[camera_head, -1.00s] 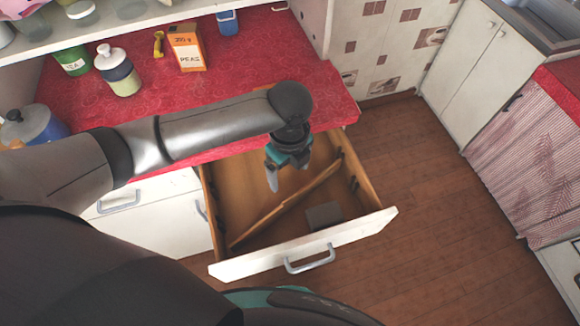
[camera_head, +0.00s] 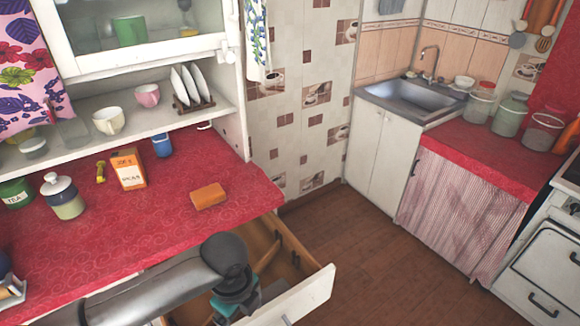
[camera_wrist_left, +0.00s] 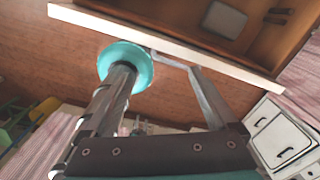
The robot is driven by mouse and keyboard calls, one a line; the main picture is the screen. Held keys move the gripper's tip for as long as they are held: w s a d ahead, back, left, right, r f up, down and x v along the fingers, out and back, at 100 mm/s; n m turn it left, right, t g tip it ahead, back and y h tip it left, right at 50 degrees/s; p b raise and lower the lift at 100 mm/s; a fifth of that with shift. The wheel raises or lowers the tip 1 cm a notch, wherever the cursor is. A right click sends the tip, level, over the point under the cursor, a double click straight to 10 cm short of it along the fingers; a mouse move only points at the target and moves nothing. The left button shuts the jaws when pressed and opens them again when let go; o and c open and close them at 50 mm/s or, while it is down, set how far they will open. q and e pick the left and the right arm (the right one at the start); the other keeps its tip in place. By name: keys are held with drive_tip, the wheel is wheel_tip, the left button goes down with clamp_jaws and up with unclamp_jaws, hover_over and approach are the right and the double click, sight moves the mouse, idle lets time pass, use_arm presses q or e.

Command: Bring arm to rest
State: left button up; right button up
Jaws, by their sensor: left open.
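My left arm comes in along the bottom left of the head view. Its gripper (camera_head: 240,305) hangs over the left part of the open drawer (camera_head: 310,292), and its fingertips are cut off by the lower edge. A grey block (camera_wrist_left: 224,19) lies inside the drawer. My right gripper is not in view.
The red counter (camera_head: 170,225) holds an orange sponge-like block (camera_head: 208,196), a peas box (camera_head: 128,168), a lidded jar (camera_head: 62,195) and a blue cup (camera_head: 162,145). The drawer juts out over the wooden floor (camera_head: 350,235). Floor to its right is clear.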

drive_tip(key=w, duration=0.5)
use_arm(q)
drive_tip(key=s+d+r+n+t+h, duration=0.1)
drive_tip(key=s+d+n+t+h, duration=0.2)
drive_tip(key=d+n, duration=0.4)
drive_tip(key=s+a+n+y, duration=0.2)
drive_tip(key=s+a+n, duration=0.2)
drive_tip(key=a+n, duration=0.35)
drive_tip(key=s+a+n+y, duration=0.1)
drive_tip(key=s+a+n, duration=0.4)
drive_tip(key=a+n, duration=0.25)
wheel_tip(320, 180, down, 27)
drive_tip(key=s+g+b, duration=0.1)
drive_tip(key=s+b, duration=0.1)
drive_tip(key=b, duration=0.5)
drive_tip(key=s+a+f+b, duration=0.1)
drive_tip(key=s+f+b, duration=0.1)
drive_tip(key=s+f, duration=0.5)
drive_tip(key=s+a+f+g+b, duration=0.1)
drive_tip(key=s+f+b, duration=0.2)
drive_tip(key=s+f, duration=0.5)
wheel_tip(320, 180, down, 5)
drive_tip(key=shift+r, duration=0.1)
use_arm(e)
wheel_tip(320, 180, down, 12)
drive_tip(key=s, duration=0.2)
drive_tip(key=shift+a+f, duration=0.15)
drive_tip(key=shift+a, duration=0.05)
